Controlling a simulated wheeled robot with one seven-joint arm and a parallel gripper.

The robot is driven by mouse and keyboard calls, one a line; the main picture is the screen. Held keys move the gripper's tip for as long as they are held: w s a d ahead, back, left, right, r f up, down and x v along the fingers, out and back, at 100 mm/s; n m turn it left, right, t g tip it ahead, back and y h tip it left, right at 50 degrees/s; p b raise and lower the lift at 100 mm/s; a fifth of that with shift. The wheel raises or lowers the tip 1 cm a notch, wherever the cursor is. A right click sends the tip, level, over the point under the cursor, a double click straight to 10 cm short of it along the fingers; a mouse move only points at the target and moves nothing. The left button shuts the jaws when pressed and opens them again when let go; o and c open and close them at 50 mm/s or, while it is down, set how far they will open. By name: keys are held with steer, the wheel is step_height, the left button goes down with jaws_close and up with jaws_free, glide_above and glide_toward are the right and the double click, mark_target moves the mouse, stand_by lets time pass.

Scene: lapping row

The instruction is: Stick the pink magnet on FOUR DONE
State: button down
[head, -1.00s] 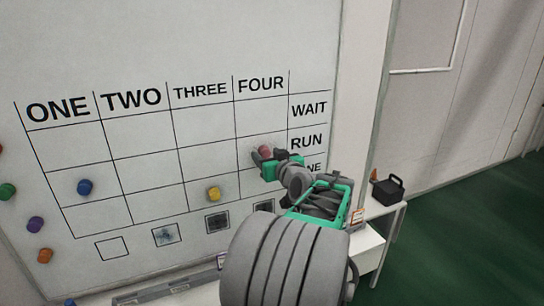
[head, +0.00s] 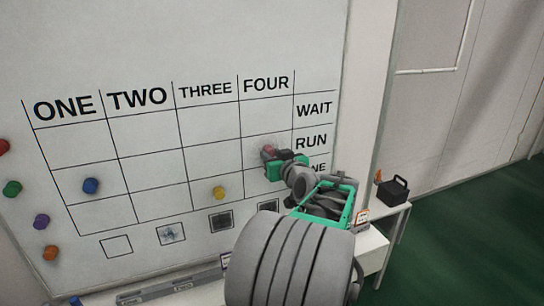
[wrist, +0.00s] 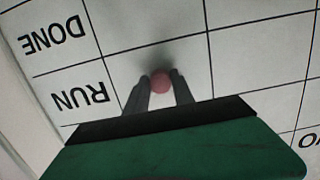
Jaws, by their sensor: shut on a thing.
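My gripper (head: 267,154) is shut on the pink magnet (wrist: 160,82), a small round piece held between the two fingertips in the wrist view. The magnet (head: 268,149) is partly hidden by the gripper in the head view. It is in front of the FOUR column, over the RUN row, close to the board (head: 210,45); I cannot tell if it touches. The wrist view is upside down, with the DONE label (wrist: 52,38) above RUN (wrist: 78,97).
A blue magnet (head: 91,186) is in ONE RUN and a yellow magnet (head: 219,193) in THREE DONE. Red (head: 3,147), green (head: 12,188), purple (head: 41,222) and orange (head: 50,253) magnets are left of the grid. A black box (head: 393,190) stands on a side table.

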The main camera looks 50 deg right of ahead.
steer(key=shift+f+b+v, duration=0.1)
steer(key=shift+b+v, duration=0.3)
steer(key=shift+v, duration=0.35)
steer(key=shift+f+b+v, duration=0.15)
steer(key=shift+b+v, duration=0.25)
steer(key=shift+v, duration=0.35)
steer(key=f+b+v, duration=0.1)
steer(key=b+v, duration=0.3)
steer(key=v, duration=0.2)
